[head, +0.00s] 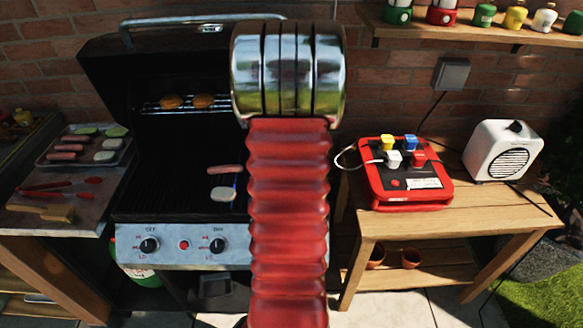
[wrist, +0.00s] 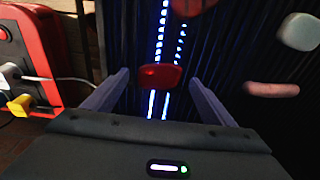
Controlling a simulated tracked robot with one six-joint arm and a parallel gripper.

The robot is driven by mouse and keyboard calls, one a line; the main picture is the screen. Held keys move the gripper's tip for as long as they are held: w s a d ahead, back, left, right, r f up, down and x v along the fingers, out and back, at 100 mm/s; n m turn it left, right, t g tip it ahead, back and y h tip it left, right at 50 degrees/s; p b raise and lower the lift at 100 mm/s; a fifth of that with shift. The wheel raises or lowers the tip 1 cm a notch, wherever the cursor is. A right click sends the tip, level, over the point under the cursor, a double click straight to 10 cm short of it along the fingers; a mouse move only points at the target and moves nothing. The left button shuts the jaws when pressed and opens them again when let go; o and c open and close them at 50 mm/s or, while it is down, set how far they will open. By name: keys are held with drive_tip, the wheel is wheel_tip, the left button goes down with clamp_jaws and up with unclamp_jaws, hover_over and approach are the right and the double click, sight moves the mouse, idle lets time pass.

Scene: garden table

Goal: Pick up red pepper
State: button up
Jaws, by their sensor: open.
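A glossy red piece (wrist: 160,77), which looks like the red pepper, lies on the grill grate in the wrist view. My gripper (wrist: 157,84) is open, with one finger on each side of the red piece in the picture. Nothing is held. I cannot tell how high the fingers are above the grate. A second, darker red piece (wrist: 188,6) is cut off by the top edge of the wrist view. In the head view my red arm hides the gripper and the piece between its fingers.
Blue flames glow under the grate. A sausage (head: 226,169) and a pale piece (head: 223,194) lie on the grill (head: 160,185). Two patties rest on its upper rack (head: 185,107). A red power box (head: 410,188) and a white speaker (head: 503,150) stand on the right table.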

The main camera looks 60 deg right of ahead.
drive_tip(key=shift+f, duration=0.5)
drive_tip(key=c, duration=1.2)
drive_tip(key=shift+c, duration=0.2)
drive_tip(key=shift+a+r, duration=0.15)
drive_tip(key=shift+r, duration=0.3)
wheel_tip(320, 180, up, 6)
drive_tip(key=shift+r, duration=0.1)
drive_tip(key=s+a, duration=0.4)
drive_tip(key=a, duration=0.4)
drive_tip(key=s+a, duration=0.5)
drive_tip(key=a, duration=0.4)
drive_tip(key=shift+a, duration=0.2)
